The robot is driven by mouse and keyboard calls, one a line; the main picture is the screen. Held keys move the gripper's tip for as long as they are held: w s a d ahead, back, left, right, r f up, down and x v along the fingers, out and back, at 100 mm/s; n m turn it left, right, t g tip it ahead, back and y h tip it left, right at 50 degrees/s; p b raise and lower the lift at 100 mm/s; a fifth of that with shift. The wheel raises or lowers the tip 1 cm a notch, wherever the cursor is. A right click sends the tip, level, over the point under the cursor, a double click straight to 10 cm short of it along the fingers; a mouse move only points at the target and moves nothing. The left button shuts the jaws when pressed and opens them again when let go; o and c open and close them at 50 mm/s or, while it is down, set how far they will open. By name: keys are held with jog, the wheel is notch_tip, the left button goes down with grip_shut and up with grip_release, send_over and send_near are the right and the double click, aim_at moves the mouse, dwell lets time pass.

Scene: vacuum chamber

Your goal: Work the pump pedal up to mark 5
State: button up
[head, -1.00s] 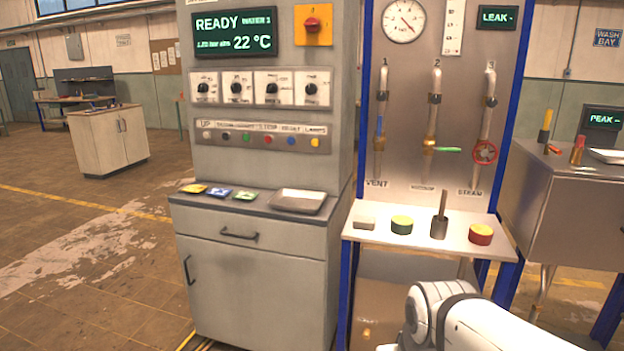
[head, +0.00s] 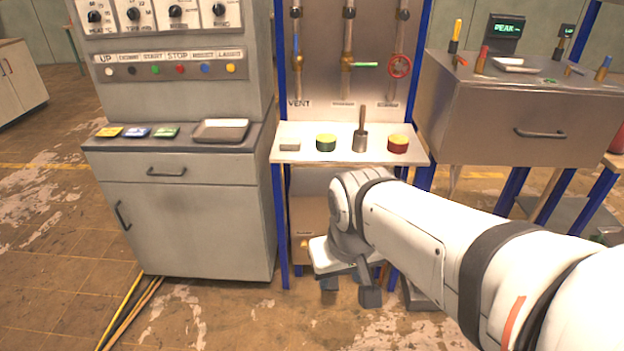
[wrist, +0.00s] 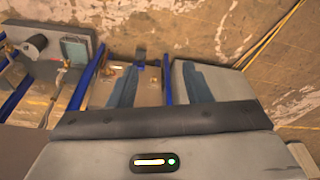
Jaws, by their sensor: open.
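A tan box (head: 308,218) stands under the rack shelf; it also shows in the wrist view (wrist: 150,90) between blue posts, with a small lit strip (wrist: 116,67). A small dark blue-grey piece (wrist: 140,54) sticks out at the box's floor-side edge; it may be the pump pedal, but I cannot tell for sure. No mark numbers are readable. My gripper (head: 350,289) is low before the rack, fingers pointing down, open and empty. In the wrist view its two fingers (wrist: 160,88) are wide apart, with the box beyond them. My arm hides part of the rack's lower right.
A grey cabinet (head: 200,220) stands left of the rack. The rack shelf (head: 285,160) above my gripper bears several small items. A grey plate (wrist: 42,72) with a dark cylinder lies at the wrist view's left.

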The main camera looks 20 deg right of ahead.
grip_shut()
jog(key=shift+a, duration=0.1)
dwell(1.3)
